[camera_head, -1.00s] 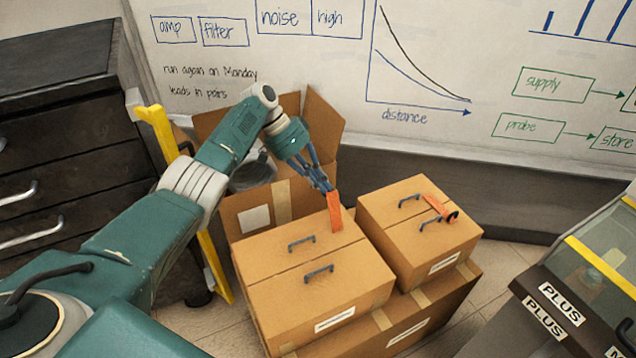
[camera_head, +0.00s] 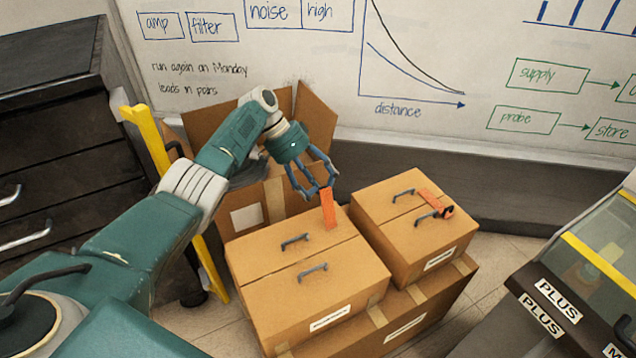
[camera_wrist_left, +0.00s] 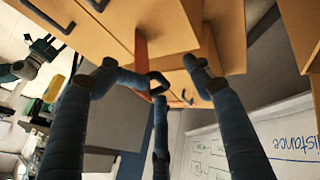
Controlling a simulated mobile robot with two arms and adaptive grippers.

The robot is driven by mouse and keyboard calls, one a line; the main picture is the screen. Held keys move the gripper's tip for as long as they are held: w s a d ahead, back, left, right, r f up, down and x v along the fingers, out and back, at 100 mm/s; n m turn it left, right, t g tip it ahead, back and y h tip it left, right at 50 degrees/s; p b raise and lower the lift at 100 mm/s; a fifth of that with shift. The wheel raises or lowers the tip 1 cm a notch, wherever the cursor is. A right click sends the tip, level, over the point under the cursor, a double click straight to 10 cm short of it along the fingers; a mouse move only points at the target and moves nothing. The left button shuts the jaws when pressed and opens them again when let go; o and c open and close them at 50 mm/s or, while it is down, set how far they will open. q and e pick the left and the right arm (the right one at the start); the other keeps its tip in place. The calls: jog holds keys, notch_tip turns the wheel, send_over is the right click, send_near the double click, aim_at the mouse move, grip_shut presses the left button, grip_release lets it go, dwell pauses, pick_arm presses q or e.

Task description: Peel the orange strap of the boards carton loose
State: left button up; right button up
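Two closed cartons have orange straps; their labels are too small to read, so I cannot tell which is the boards carton. The front-left carton (camera_head: 335,272) has an orange strap (camera_head: 328,209) standing up from its lid near the far edge. In the left wrist view this strap (camera_wrist_left: 141,52) has a black ring (camera_wrist_left: 158,84) at its free end. My left gripper (camera_head: 323,190) is open, its fingers spread around the strap's upper end. The right carton (camera_head: 400,232) has its strap (camera_head: 433,200) lying along the lid with a black ring. My right gripper is out of view.
An open carton (camera_head: 248,216) stands behind the left one. Both closed cartons sit on a larger carton (camera_head: 404,327) and have black handles on their lids. A dark drawer cabinet (camera_head: 60,150) is at left, a whiteboard (camera_head: 420,60) behind, and a glass-topped case (camera_head: 590,270) at right.

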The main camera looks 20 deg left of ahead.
pick_arm(q)
jog(key=shift+s+a+f, duration=0.5)
jog(key=shift+a+f, duration=0.15)
jog(key=shift+a, duration=0.15)
jog(key=shift+c, duration=0.7)
jog(key=shift+r, duration=0.1)
jog(key=shift+a+r, duration=0.25)
jog(key=d+r+v, duration=0.1)
jog(key=v, duration=1.1)
jog(key=shift+w, duration=0.4)
jog(key=shift+d, duration=0.2)
